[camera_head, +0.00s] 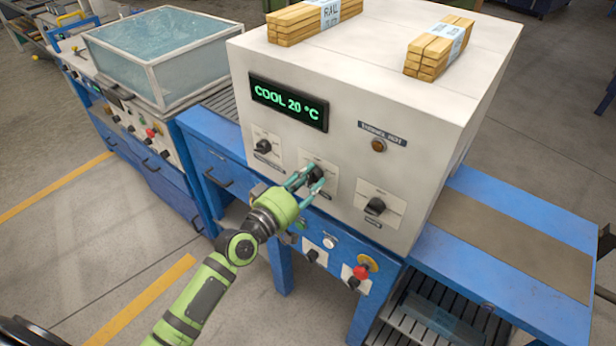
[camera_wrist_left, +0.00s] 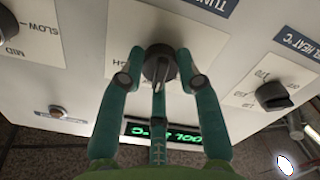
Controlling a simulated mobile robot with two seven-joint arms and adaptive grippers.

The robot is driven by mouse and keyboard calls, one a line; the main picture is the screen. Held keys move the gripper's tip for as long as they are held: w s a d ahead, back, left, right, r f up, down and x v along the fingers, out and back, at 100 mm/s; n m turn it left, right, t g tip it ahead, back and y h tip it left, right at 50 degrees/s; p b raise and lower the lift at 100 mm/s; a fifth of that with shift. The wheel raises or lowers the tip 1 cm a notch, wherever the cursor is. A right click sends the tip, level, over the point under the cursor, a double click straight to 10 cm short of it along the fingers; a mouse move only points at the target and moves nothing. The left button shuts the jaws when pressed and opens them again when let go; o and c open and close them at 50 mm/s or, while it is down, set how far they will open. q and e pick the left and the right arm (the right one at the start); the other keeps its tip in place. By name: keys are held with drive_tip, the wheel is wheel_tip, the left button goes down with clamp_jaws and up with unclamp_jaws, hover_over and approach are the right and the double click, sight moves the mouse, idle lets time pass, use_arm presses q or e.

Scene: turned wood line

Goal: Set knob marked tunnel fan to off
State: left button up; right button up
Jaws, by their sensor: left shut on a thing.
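My left gripper (camera_head: 310,180) is at the middle knob (camera_head: 316,175) on the front of the white cabinet (camera_head: 350,140). In the left wrist view the black knob (camera_wrist_left: 159,65) sits between the teal fingers of the gripper (camera_wrist_left: 160,75), shut on it. The knob's pale plate (camera_wrist_left: 125,35) has a blue label (camera_wrist_left: 210,5) whose visible start looks like "TUN"; the rest is cut off. The plate's position marks are partly hidden by the fingers. My right gripper is not in view.
A left knob (camera_head: 264,146) and a right knob (camera_head: 375,206) flank it. A display (camera_head: 288,101) reads "COOL 20 °C". An amber lamp (camera_head: 378,146) is above right. A red button (camera_head: 361,272) is below on the blue frame. Wood bundles (camera_head: 439,48) lie on top.

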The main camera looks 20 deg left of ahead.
use_arm(q)
drive_tip(key=n, duration=0.5)
drive_tip(key=shift+w+a+r+n+p, duration=0.15)
drive_tip(key=shift+a+r+n+p, duration=0.15)
drive_tip(key=shift+r+p, duration=0.1)
drive_tip(key=n, duration=0.4)
drive_tip(key=shift+f+n, duration=0.1)
drive_tip(key=shift+n, duration=0.3)
drive_tip(key=shift+p, duration=0.3)
drive_tip(key=shift+f, duration=0.1)
drive_tip(key=o, duration=1.1)
drive_tip(key=shift+o, duration=0.2)
drive_tip(key=shift+f, duration=0.15)
drive_tip(key=shift+d, duration=0.1)
